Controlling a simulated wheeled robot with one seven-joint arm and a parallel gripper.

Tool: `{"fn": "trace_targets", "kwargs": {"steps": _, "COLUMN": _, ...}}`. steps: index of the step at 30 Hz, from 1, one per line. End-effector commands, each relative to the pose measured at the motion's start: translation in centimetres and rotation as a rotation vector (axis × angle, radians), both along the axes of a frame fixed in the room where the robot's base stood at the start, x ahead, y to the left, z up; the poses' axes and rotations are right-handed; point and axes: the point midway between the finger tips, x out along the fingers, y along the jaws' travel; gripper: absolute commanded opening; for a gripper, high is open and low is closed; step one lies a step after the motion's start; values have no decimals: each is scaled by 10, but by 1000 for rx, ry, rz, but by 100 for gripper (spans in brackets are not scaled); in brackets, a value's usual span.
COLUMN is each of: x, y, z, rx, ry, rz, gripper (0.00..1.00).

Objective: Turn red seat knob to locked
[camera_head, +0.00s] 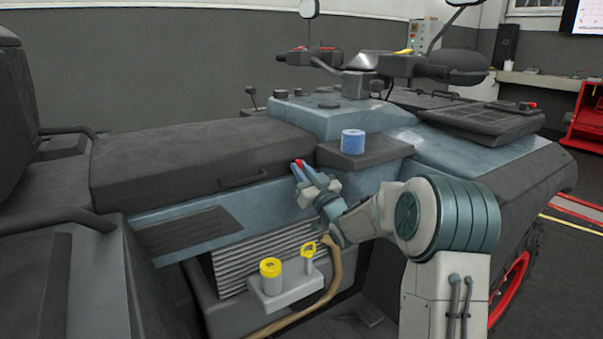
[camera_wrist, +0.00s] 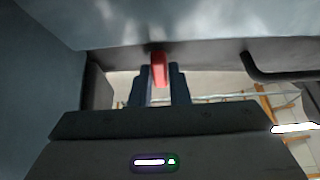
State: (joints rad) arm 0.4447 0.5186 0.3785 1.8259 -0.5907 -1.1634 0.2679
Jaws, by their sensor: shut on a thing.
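The red seat knob (camera_head: 299,163) shows as a small red piece on the side of the vehicle, just below the front end of the long dark seat (camera_head: 200,160). My gripper (camera_head: 302,173) reaches it from the right, with its blue fingers on either side of it. In the wrist view the red knob (camera_wrist: 159,70) stands upright between the two dark fingers of my gripper (camera_wrist: 159,88), which are shut on it. The fingers hide part of the knob, and I cannot read any lock marking.
A blue roll (camera_head: 352,142) stands on a dark ledge right of the knob. A yellow-capped container (camera_head: 271,268) and a yellow ring handle (camera_head: 308,250) sit below. A black handle (camera_wrist: 285,75) is at right in the wrist view. My arm fills the lower right.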

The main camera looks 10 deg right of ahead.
Motion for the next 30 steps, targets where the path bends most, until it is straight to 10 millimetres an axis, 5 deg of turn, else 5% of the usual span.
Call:
{"fn": "trace_targets", "kwargs": {"steps": 13, "x": 0, "y": 1, "z": 2, "rx": -8, "ry": -7, "rz": 1, "gripper": 0}}
{"fn": "trace_targets", "kwargs": {"steps": 14, "x": 0, "y": 1, "z": 2, "rx": -8, "ry": -7, "rz": 1, "gripper": 24}}
{"fn": "trace_targets", "kwargs": {"steps": 15, "x": 0, "y": 1, "z": 1, "rx": -8, "ry": -7, "rz": 1, "gripper": 35}}
{"fn": "trace_targets", "kwargs": {"steps": 30, "x": -15, "y": -7, "z": -6, "rx": -7, "ry": -1, "rz": -1, "gripper": 35}}
